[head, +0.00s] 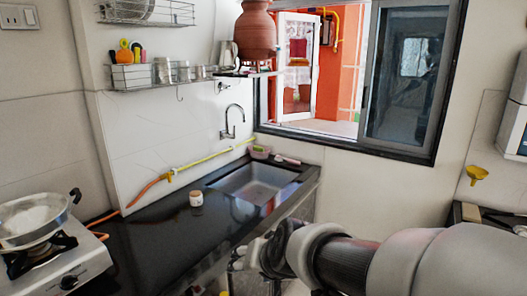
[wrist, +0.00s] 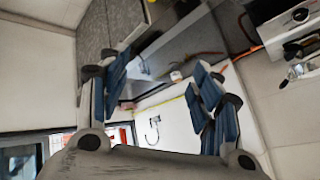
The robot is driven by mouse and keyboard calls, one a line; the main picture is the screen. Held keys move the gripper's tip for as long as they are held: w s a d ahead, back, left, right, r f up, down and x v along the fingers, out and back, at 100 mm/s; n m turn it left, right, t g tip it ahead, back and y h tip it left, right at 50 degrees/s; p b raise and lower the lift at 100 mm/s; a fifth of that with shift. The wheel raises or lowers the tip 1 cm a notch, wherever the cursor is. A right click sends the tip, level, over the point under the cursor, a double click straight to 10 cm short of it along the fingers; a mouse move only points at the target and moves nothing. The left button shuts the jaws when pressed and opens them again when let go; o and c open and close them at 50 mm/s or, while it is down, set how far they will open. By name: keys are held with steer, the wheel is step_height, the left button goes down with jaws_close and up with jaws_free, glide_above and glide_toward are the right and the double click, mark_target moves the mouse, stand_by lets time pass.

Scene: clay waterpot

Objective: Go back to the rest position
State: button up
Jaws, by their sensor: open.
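My gripper (head: 240,262) is low in the head view, beside the front edge of the counter, with my arm reaching in from the right. Part of it is hidden behind my own wrist. In the wrist view my gripper (wrist: 158,82) has its two blue-padded fingers spread wide apart, with nothing between them. The brown clay waterpot (head: 255,32) stands upright on a small wall shelf beside the window, well above and apart from my gripper.
The black counter (head: 150,235) holds a small jar (head: 196,198) and a sink (head: 255,186) with a tap (head: 234,122). A stove with a pan (head: 35,220) stands at the left. A wire rack (head: 160,73) hangs above. A yellow funnel (head: 477,173) is on the right wall.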

steer(key=s+d+g+h, duration=0.1)
steer(key=s+d+h, duration=0.1)
steer(key=s+d, duration=0.6)
steer(key=s+d+n+g+h, duration=0.1)
steer(key=s+d, duration=0.7)
steer(key=s, duration=0.7)
steer(key=shift+s+g+h, duration=0.3)
steer(key=shift+g+h, duration=0.1)
steer(key=shift+d, duration=0.1)
steer(key=shift+c, duration=0.3)
